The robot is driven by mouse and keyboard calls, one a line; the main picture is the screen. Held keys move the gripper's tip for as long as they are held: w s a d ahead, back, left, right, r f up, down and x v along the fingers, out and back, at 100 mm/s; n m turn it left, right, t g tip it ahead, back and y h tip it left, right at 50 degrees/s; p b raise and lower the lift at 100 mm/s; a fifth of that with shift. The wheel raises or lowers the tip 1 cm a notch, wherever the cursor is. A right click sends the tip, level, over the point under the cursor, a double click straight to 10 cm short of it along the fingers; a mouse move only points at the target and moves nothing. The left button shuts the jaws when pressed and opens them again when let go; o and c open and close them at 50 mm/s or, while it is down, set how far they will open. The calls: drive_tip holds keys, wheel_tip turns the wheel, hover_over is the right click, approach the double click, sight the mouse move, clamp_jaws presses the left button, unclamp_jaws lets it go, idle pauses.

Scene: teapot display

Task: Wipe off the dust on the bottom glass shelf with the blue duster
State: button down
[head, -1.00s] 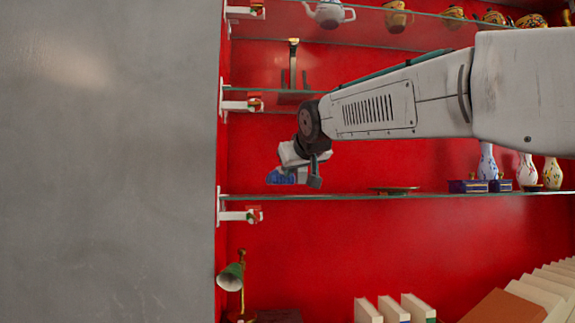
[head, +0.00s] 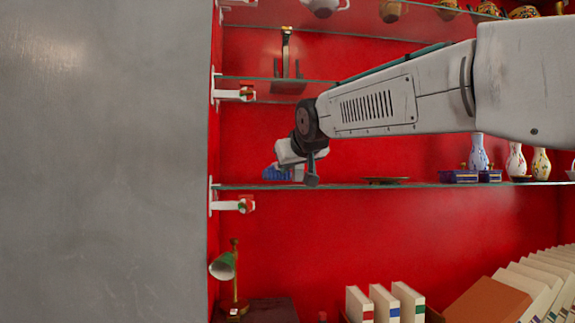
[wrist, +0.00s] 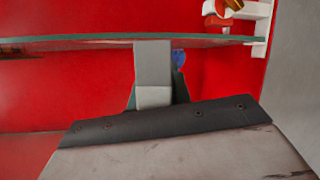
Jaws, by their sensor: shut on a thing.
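The blue duster (head: 276,173) is at the end of my arm, near the left end of the bottom glass shelf (head: 340,186). My gripper (head: 292,174) is shut on it. The duster shows just above the shelf's front edge; I cannot tell whether it touches the glass. In the wrist view, a small part of the blue duster (wrist: 179,57) shows behind my gripper (wrist: 154,75), and the shelf edge (wrist: 80,41) runs across above. Most of the duster is hidden there. I cannot make out dust on the glass.
A flat dish (head: 386,181), small blue boxes (head: 458,176) and painted vases (head: 478,152) stand farther right on the shelf. White brackets (head: 229,205) hold its left end beside the grey wall (head: 100,160). A green lamp (head: 223,266) and books (head: 384,304) are below.

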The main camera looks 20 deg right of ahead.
drive_tip(key=shift+f, duration=0.8)
